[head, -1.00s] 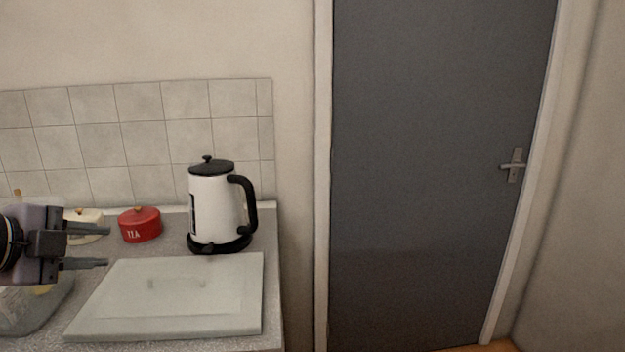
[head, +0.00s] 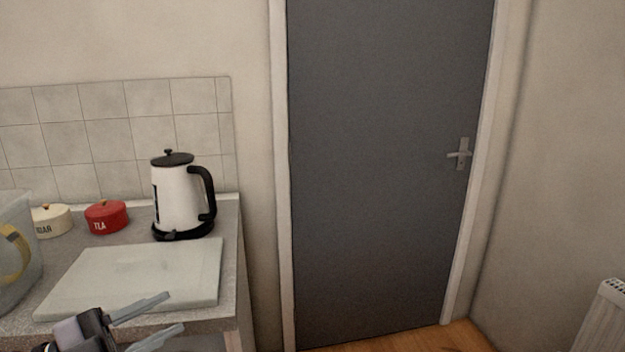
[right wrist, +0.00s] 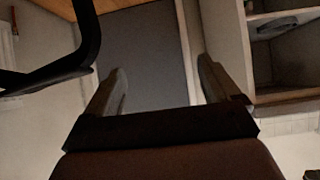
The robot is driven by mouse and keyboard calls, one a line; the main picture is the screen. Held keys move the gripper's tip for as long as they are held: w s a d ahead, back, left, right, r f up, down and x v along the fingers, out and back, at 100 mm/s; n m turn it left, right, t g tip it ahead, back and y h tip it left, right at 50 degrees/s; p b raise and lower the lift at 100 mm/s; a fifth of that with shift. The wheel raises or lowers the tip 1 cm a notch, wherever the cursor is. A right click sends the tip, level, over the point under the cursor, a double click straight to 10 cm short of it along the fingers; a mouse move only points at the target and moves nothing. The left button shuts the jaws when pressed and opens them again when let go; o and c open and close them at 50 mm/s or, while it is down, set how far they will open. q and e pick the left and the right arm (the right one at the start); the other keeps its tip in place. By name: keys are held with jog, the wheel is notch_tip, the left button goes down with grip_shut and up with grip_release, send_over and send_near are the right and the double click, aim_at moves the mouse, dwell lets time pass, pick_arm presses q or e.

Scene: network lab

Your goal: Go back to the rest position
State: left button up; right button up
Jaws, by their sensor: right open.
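My left gripper (head: 158,322) shows at the bottom left of the head view, in front of the counter's front edge. Its two fingers are apart with nothing between them. My right gripper (right wrist: 162,88) shows in the right wrist view, its two fingers wide apart and empty. The right gripper is out of the head view.
The counter (head: 232,270) holds a pale board (head: 135,275), a white kettle (head: 178,200), a red tea tin (head: 106,217), a cream tin (head: 52,220) and a clear container (head: 12,265). A grey door (head: 380,170) stands right of it. A radiator (head: 606,325) is at lower right.

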pick_arm(q)
jog(key=s+a+f+n+t+y, duration=0.25)
jog(key=f+n+t+y, duration=0.25)
jog(key=f+n+y, duration=1)
jog(key=s+d+f+n+g+h, duration=0.1)
jog(key=s+d+f+g, duration=0.1)
jog(key=s+f, duration=0.3)
jog(key=s+d+f+n+g+h, duration=0.1)
jog(key=s+f+g, duration=0.3)
jog(key=f, duration=1)
jog(key=shift+s+d+f+n+g, duration=0.25)
jog(key=shift+s+d+n, duration=0.35)
jog(key=shift+s, duration=0.45)
